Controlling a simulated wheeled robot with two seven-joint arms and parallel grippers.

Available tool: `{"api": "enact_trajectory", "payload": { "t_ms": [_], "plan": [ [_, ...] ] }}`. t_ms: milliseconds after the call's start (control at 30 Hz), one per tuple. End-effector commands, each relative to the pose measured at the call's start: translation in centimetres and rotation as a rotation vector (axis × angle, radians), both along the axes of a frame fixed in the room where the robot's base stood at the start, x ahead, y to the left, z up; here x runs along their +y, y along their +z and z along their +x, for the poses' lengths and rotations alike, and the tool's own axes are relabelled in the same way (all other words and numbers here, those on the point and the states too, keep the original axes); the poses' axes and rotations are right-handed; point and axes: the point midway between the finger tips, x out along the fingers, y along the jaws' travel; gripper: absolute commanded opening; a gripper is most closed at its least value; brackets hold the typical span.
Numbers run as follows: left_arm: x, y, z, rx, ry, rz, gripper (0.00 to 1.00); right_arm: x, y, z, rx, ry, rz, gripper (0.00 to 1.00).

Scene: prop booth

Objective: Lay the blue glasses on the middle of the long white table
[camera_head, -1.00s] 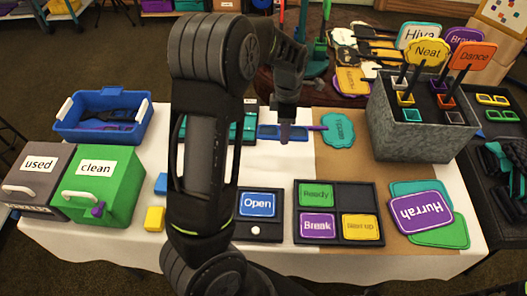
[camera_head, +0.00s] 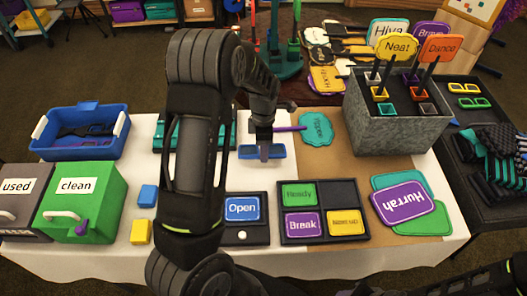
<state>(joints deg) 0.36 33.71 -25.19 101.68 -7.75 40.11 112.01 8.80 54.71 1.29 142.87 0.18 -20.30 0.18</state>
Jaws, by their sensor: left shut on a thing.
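The blue glasses (camera_head: 277,151) show as two blue frames on either side of my left gripper (camera_head: 264,156), over the white middle of the long white table (camera_head: 262,178). My left gripper points down and is shut on the middle of the glasses. Its fingers hide the bridge. I cannot tell whether the glasses touch the table or hang just above it. My right gripper is not in view; a dark arm part shows at the bottom right.
A teal paddle (camera_head: 316,128) lies behind and right. A dark tray of signs (camera_head: 323,208) and an "Open" sign (camera_head: 242,208) lie in front. A blue bin (camera_head: 80,145), green box (camera_head: 85,200) and yellow block (camera_head: 141,231) are left. A grey sign holder (camera_head: 395,130) stands right.

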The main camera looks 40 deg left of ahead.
Motion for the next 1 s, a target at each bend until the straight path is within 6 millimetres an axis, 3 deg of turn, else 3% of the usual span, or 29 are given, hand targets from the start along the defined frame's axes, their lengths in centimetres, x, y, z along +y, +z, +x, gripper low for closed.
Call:
{"api": "enact_trajectory", "payload": {
  "t_ms": [200, 567, 600, 833, 1000],
  "plan": [
    [0.0, -2.5, 0.0, 0.001, 0.0, 0.0, 0.09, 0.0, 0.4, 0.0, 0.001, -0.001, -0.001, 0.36],
    [0.0, -3.0, 0.0, 0.001, 0.0, 0.001, 0.09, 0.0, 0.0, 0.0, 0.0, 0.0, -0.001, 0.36],
    [0.0, -2.9, 0.0, 0.001, 0.0, 0.001, 0.5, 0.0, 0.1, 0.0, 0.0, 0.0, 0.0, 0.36],
    [0.0, -2.9, 0.0, 0.001, 0.0, 0.001, 0.69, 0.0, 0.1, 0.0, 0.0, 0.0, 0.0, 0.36],
    [0.0, -2.8, 0.0, 0.001, 0.0, 0.001, 0.7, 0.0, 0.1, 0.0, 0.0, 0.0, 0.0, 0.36]
  ]
}}
